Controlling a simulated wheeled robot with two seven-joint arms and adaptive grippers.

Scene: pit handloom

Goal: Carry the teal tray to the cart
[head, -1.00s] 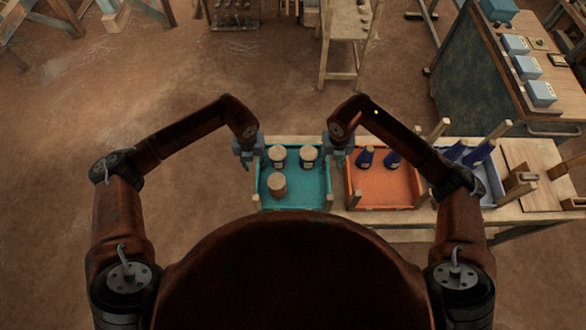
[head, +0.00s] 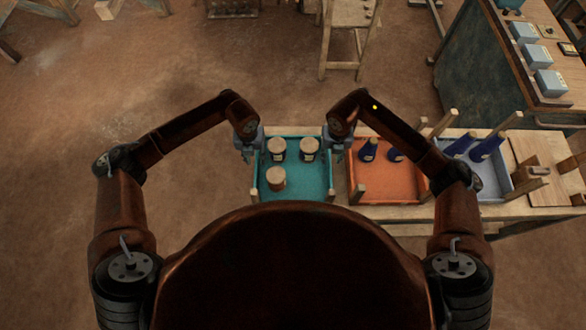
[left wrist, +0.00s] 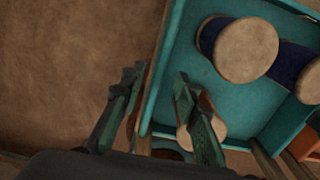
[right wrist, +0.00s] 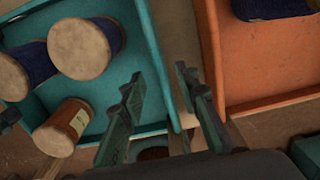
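The teal tray (head: 311,188) sits on the wooden bench at centre, holding two dark-blue jars with pale lids (left wrist: 240,50) and one brown, labelled jar (right wrist: 62,127). My left gripper (head: 249,153) is at the tray's left side. In the left wrist view my fingers (left wrist: 158,100) are apart, with the tray's left wall (left wrist: 165,75) between them. My right gripper (head: 337,151) is at the right side. In the right wrist view its fingers (right wrist: 160,95) are apart, around the line of the right wall (right wrist: 153,60). Finger contact is unclear. I cannot tell which furniture is the cart.
An orange tray (head: 385,188) with dark-blue bottles stands close right of the teal tray. Beyond it are a grey-blue tray (head: 494,183) and a wooden board (head: 535,160). A blue-sided cabinet (head: 480,75) stands at upper right. Bare floor (head: 170,75) lies left.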

